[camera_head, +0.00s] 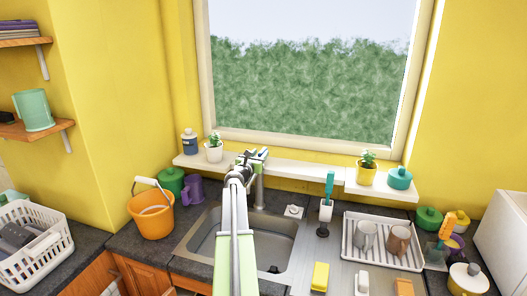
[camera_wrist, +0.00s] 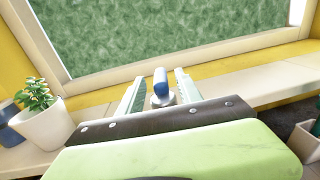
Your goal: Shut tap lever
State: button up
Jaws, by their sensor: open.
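The tap's grey column (camera_head: 259,192) rises behind the sink and is partly hidden by my arm in the head view. In the wrist view, the tap lever (camera_wrist: 160,80) is a short blue-tipped handle standing on a round metal top (camera_wrist: 162,100). My gripper (camera_head: 252,155) is over the tap. In the wrist view my gripper (camera_wrist: 159,76) is open, with one pale green jaw on each side of the lever. Gaps show between the lever and both jaws. Its exact height against the jaws is hard to tell.
A white windowsill shelf (camera_head: 310,177) runs behind the tap, with a potted plant (camera_head: 214,150) on its left. The sink (camera_head: 205,243) lies below my arm. An orange bucket (camera_head: 151,220) stands left, a dish rack (camera_head: 350,250) right.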

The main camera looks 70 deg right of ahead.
aim_at(263, 150)
jog(key=d, duration=0.4)
jog(key=shift+d, duration=0.4)
grip_shut()
dwell(1.0)
